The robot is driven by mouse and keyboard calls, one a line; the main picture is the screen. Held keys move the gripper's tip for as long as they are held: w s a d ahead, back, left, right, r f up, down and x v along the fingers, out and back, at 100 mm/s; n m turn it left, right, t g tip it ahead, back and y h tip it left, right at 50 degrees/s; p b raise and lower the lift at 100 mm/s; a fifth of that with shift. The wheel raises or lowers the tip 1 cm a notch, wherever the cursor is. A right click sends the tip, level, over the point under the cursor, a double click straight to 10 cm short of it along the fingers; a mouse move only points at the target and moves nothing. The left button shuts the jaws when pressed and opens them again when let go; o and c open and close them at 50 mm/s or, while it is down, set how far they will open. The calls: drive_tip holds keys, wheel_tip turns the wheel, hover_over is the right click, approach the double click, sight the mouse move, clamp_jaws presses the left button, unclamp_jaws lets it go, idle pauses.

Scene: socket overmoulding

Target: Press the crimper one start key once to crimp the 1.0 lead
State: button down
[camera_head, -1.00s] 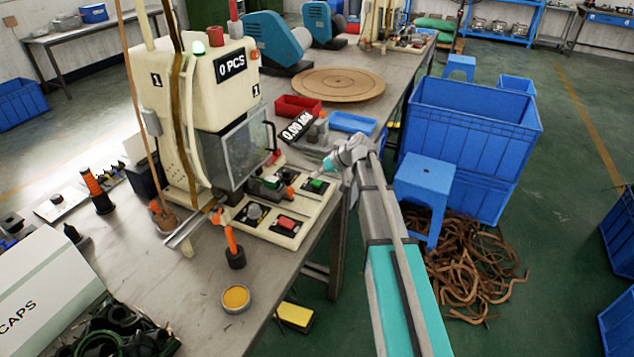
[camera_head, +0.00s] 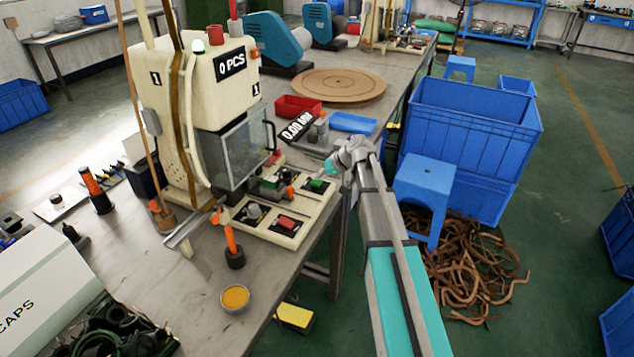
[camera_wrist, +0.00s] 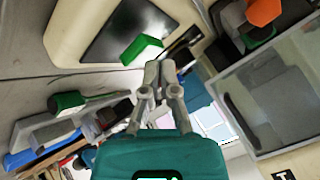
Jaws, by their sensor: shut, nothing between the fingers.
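In the wrist view a green key (camera_wrist: 141,50) stands raised on a dark plate, just up and left of the fingertips. My gripper (camera_wrist: 158,68) is shut and empty, with its fingertips close to this key; a small gap seems to show between them. In the head view my gripper (camera_head: 329,168) is small, beside the green key, its tips hard to make out.
A red key (camera_head: 286,223) and a grey knob (camera_head: 253,211) sit on the nearer panel. A red tray (camera_head: 298,106) and a blue tray (camera_head: 352,123) lie behind. In the wrist view the clear guard (camera_wrist: 275,95) is on the right. A blue stool (camera_head: 424,180) stands beside the table.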

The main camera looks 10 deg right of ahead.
sight(318, 182)
drive_tip(key=shift+f+b, duration=0.55)
idle(0.8)
drive_tip(key=shift+r, duration=0.15)
drive_tip(key=shift+r+p, duration=0.85)
drive_tip(key=shift+p, duration=0.15)
wheel_tip(318, 182, up, 5)
drive_tip(key=p, duration=0.5)
idle(0.3)
drive_tip(key=shift+s, duration=0.1)
idle(0.7)
drive_tip(key=s+r+m+g+h+p, duration=0.1)
drive_tip(key=s+m+g+h+p, duration=0.2)
drive_tip(key=s, duration=2.5)
drive_tip(key=g+h+p, duration=0.1)
drive_tip(key=h+p, duration=0.2)
drive_tip(key=h, duration=0.2)
drive_tip(key=shift+s+g+p, duration=0.25)
drive_tip(key=shift+g+p, duration=0.05)
drive_tip(key=shift+p, duration=0.1)
